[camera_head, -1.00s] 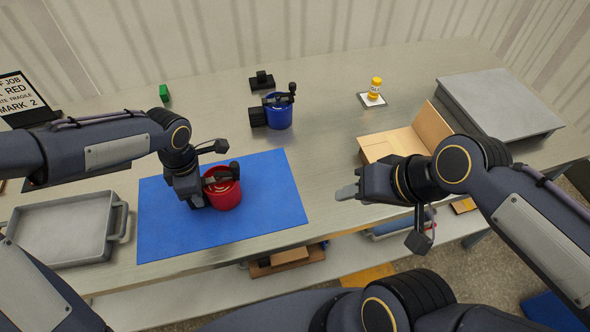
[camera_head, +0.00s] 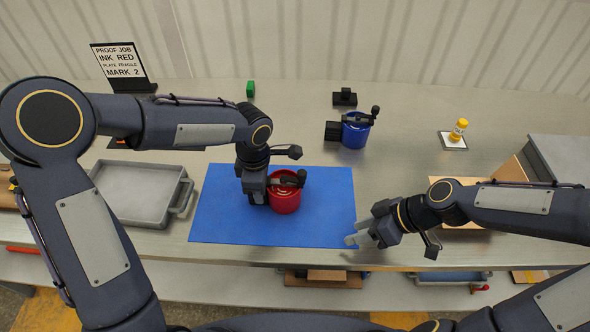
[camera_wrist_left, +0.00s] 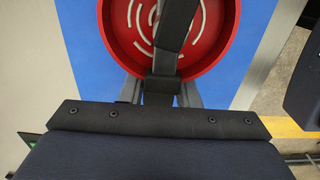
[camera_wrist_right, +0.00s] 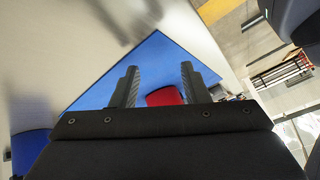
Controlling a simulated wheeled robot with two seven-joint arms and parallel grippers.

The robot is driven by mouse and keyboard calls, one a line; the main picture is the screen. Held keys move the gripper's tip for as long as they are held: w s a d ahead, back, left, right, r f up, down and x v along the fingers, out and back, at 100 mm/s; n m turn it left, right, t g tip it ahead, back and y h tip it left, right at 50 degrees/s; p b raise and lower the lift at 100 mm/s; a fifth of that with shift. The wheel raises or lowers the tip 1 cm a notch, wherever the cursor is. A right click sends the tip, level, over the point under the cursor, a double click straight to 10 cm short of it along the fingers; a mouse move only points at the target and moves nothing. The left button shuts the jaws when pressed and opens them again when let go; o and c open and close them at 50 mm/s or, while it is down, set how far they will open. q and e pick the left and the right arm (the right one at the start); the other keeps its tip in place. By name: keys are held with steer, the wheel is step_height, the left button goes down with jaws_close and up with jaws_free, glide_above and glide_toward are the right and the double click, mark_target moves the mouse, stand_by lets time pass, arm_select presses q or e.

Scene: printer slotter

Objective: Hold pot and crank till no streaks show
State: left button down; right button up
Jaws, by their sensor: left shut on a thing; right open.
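The red pot (camera_head: 286,200) stands upright on the blue mat (camera_head: 225,215). A dark crank (camera_head: 293,179) lies across its top. Pale curved streaks show inside the red pot in the left wrist view (camera_wrist_left: 226,42), under the crank arm (camera_wrist_left: 172,30). My left gripper (camera_head: 266,190) is shut at the left side of the pot, on its handle; the grip itself is mostly hidden. My right gripper (camera_head: 354,239) is open and empty near the mat's front right corner, apart from the pot. The red pot shows between its fingers in the right wrist view (camera_wrist_right: 163,97).
A blue pot (camera_head: 355,131) with its own crank stands behind the mat. A sign (camera_head: 120,62) reads ink red, mark 2.

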mark_target(305, 178)
steer(key=a+n+y, duration=0.1)
steer(key=a+y, duration=0.1)
steer(key=a, duration=0.1)
steer(key=shift+w+a+f+y, duration=0.1)
steer(key=shift+y, duration=0.2)
steer(key=a+r+t+y, duration=0.1)
steer(key=w+a+r+n+y, duration=0.1)
steer(key=shift+t+y, duration=0.3)
steer(key=shift+t, duration=0.1)
steer(key=w+d+r+t+y, duration=0.1)
steer(key=w+r+t+y, duration=0.2)
steer(key=r+t, duration=0.25)
steer(key=x, duration=1.2)
steer(key=shift+w, duration=0.15)
steer(key=shift+d, duration=0.1)
jaws_close()
steer(key=shift+f+h, duration=0.1)
steer(key=shift+h, duration=0.2)
